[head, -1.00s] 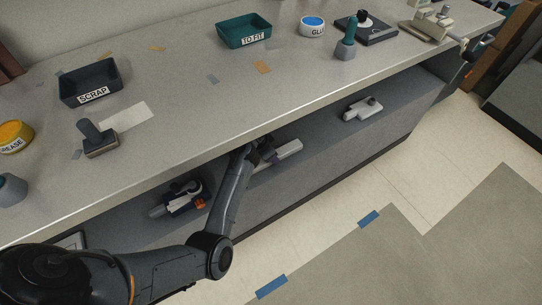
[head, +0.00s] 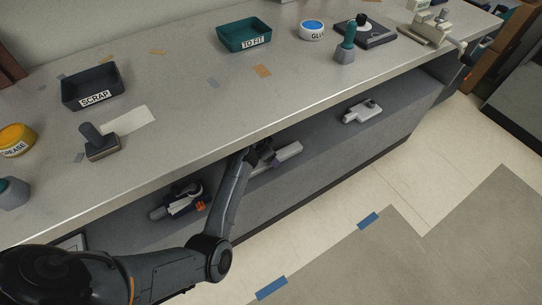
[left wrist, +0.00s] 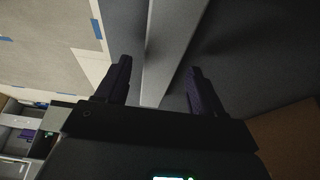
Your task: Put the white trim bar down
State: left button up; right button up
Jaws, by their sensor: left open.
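The white trim bar (head: 286,153) lies on the lower shelf under the counter, partly hidden by my left gripper in the head view. My left gripper (head: 262,157) is at the bar's left part. In the left wrist view, the bar (left wrist: 168,42) runs lengthwise between the two fingers of the gripper (left wrist: 159,68). The fingers are open, with a gap on each side of the bar. My right gripper is in neither view.
The lower shelf (head: 325,145) also holds a white-and-grey tool (head: 362,111) to the right and a dark tool with orange parts (head: 178,201) to the left. The counter edge (head: 300,105) overhangs the shelf. The SCRAP tray (head: 92,86) and TO FIT tray (head: 244,33) stand on the counter.

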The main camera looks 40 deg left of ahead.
pick_arm(q)
jog(key=p+v, duration=0.2)
jog(key=v, duration=0.3)
jog(key=shift+r, duration=0.35)
jog(key=shift+s+a+r, duration=0.1)
jog(key=shift+s+a, duration=0.05)
jog(key=shift+s, duration=0.35)
jog(key=s+d+r, duration=0.1)
jog(key=s+d, duration=0.4)
jog(key=s, duration=0.4)
jog(key=s+d+r+n, duration=0.1)
jog(key=s+d, duration=0.5)
jog(key=s, duration=0.4)
jog(key=s+d+r+y, duration=0.1)
jog(key=s+d, duration=0.4)
jog(key=s, duration=0.4)
jog(key=shift+s+n+g, duration=0.15)
jog(key=shift+n+g, duration=0.25)
jog(key=shift+d+r, duration=0.1)
jog(key=shift+d, duration=0.05)
notch_tip(320, 180, up, 48)
jog(key=p, duration=4.8)
jog(key=shift+f, duration=0.25)
